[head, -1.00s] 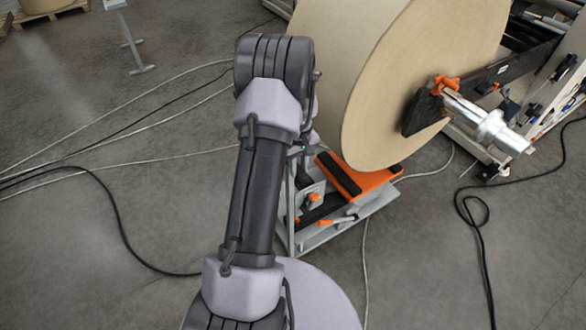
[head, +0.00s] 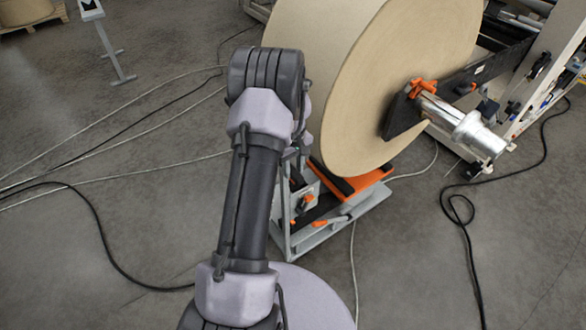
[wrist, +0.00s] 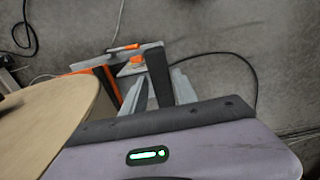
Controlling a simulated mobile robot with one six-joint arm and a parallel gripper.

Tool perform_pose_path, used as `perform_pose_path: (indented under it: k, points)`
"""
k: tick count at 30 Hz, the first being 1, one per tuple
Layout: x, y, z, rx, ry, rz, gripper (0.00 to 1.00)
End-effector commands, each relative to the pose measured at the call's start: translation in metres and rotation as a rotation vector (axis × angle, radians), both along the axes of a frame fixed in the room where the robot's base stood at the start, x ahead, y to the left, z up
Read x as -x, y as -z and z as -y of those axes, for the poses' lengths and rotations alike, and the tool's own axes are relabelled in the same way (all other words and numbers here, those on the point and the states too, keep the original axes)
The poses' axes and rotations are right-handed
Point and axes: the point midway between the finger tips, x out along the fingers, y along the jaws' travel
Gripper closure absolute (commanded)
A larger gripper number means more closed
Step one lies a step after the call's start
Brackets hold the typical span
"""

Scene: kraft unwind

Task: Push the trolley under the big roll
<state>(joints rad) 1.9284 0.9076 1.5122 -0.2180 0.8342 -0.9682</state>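The big roll (head: 365,90) of brown kraft paper hangs on a shiny shaft (head: 465,128) with an orange clamp. The trolley (head: 345,222), a low grey frame with an orange top and black pads, stands on the floor at the roll's lower left. Its orange part reaches partly beneath the roll's near edge in the head view; my arm hides its left side. In the wrist view the trolley (wrist: 158,75) shows beyond a lilac body with a green light, beside the roll (wrist: 45,125).
The unwind machine (head: 525,85) stands at the upper right. Several cables cross the floor, including a looped black one (head: 460,212) at right. Open floor lies left and right.

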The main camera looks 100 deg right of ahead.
Motion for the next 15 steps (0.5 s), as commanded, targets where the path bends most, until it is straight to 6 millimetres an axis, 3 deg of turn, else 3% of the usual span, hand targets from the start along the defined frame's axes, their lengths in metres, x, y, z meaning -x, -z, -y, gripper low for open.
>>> perform_pose_path:
  k: [11, 15]
  points:
    - [0.000, -0.002, -0.001, -0.003, 0.000, 0.001, 0.52]
    - [0.000, -0.029, -0.001, 0.000, 0.000, 0.000, 0.52]
